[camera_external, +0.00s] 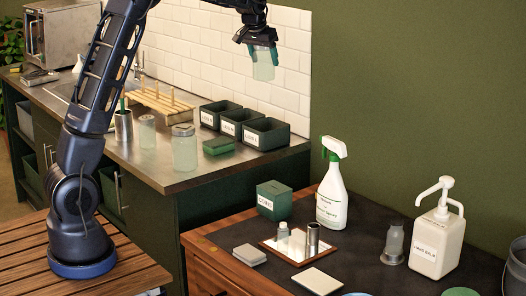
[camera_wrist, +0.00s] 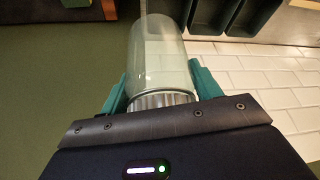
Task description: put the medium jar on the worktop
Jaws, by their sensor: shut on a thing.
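My gripper (camera_external: 262,45) is raised in front of the tiled wall, above and beyond the right end of the counter. It is shut on a clear glass jar with pale contents, taken as the medium jar (camera_external: 263,70), which hangs below the jaws. In the wrist view the jar (camera_wrist: 162,55) sits between the two teal fingers of my gripper (camera_wrist: 160,88), with its ribbed metal lid nearest the palm. The steel-topped counter, seemingly the worktop (camera_external: 160,175), runs along the wall. A larger lidded jar (camera_external: 184,150) and a smaller jar (camera_external: 147,132) stand on it.
Three labelled green bins (camera_external: 242,126), a green sponge (camera_external: 218,146), a metal cup (camera_external: 123,125) and a wooden peg rack (camera_external: 160,102) occupy the counter. The dark desk holds a spray bottle (camera_external: 332,195), a pump bottle (camera_external: 437,235) and a tray (camera_external: 275,245).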

